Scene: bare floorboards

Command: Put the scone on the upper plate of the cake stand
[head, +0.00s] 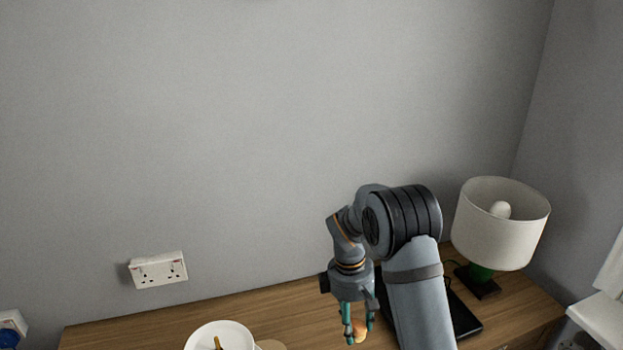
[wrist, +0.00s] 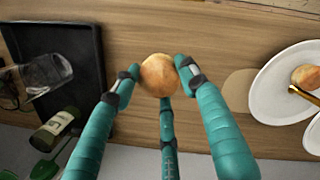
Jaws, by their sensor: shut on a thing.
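My gripper (head: 357,322) has teal fingers and hangs over the wooden top. It is shut on a round golden-brown scone (wrist: 161,75), which also shows between the fingers in the head view (head: 361,330). The cake stand (wrist: 262,88) is at the right of the wrist view, apart from my gripper, with white plates and a gold post (wrist: 303,95). A second round baked piece (wrist: 306,77) shows beside the post; which plate it is on I cannot tell. In the head view a white plate of the stand (head: 205,338) shows at the bottom edge, left of my gripper.
A black tray (wrist: 85,50) with a clear glass (wrist: 45,75) and a green bottle (wrist: 55,128) is on the left in the wrist view. A tan disc (wrist: 236,90) lies beside the stand. A lamp (head: 500,225) stands at the right. The wall is behind.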

